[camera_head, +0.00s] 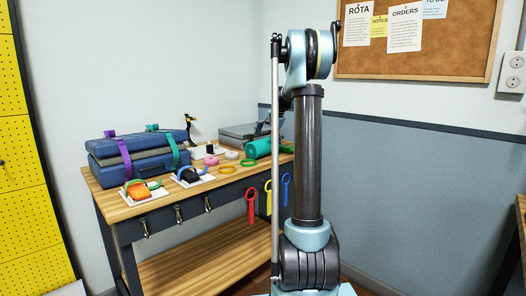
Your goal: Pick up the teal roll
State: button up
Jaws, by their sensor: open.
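The teal roll (258,148) is a teal cylinder lying on its side near the right end of the wooden workbench (155,208). My own arm stands to the right of it in the picture, with a thin rod close to its right part. My gripper cannot be made out in this view, so its place relative to the roll does not show.
Blue cases (138,160) with purple and teal straps fill the bench's left side. A grey case (240,133) stands behind the roll. Red, yellow and blue straps hang at the front.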

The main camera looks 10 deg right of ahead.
jog(key=shift+d+x, duration=0.2)
jog(key=shift+x, duration=2.65)
jog(key=shift+s, duration=0.1)
jog(key=c, duration=1.2)
